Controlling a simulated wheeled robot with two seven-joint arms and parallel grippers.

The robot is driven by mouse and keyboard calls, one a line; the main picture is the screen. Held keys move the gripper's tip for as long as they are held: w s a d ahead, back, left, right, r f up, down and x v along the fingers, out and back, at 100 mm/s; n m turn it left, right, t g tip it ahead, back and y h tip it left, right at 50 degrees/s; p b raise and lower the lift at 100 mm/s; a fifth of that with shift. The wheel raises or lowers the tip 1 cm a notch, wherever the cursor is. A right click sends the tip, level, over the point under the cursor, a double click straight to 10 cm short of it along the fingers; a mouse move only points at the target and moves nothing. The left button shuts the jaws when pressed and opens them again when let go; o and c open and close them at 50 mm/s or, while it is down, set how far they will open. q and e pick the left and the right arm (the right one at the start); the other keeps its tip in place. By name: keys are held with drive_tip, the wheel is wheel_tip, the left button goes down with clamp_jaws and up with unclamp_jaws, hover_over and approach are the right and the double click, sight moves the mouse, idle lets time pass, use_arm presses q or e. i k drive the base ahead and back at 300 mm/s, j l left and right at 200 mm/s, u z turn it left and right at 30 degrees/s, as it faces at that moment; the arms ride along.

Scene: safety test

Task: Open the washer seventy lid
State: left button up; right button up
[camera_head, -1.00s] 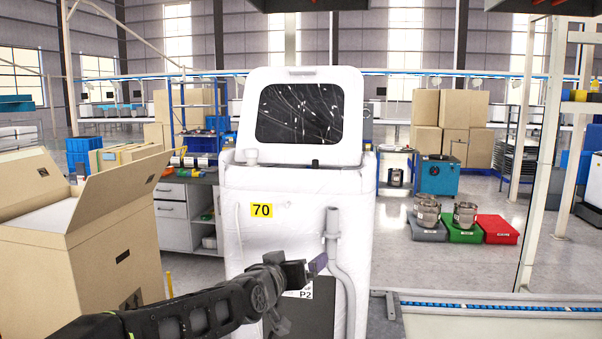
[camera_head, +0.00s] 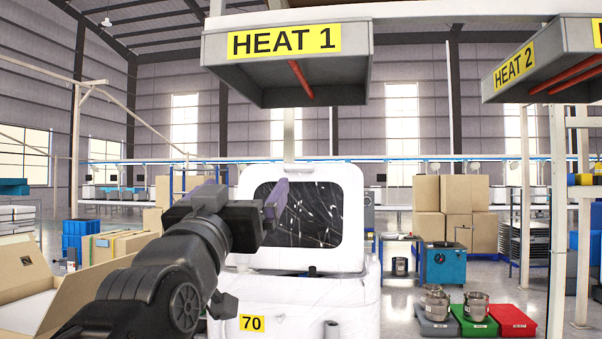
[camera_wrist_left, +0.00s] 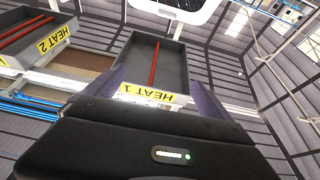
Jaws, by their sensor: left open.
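The white washer (camera_head: 290,300) with the yellow "70" label stands in the middle of the head view. Its white lid (camera_head: 303,256) with a dark window stands raised, tilted up at the back of the machine. My left gripper (camera_head: 275,205) is open and empty, and it overlaps the lid's upper left part in the picture. I cannot tell whether it touches the lid. In the left wrist view, the two purple fingers of the left gripper (camera_wrist_left: 160,105) are spread with nothing between them. My right gripper is not in view.
A grey overhead heater marked HEAT 1 (camera_head: 287,70) hangs above the washer, and another marked HEAT 2 (camera_head: 540,65) hangs at right. An open cardboard box (camera_head: 35,285) stands at left. Pots on coloured bases (camera_head: 478,315) stand on the floor at right.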

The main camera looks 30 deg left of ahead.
sight(321, 224)
drive_tip(key=i+j, duration=0.2)
drive_tip(key=i, duration=0.2)
drive_tip(key=i+j, duration=0.2)
drive_tip(key=i, duration=0.2)
drive_tip(key=i+j, duration=0.2)
drive_tip(key=i, duration=0.2)
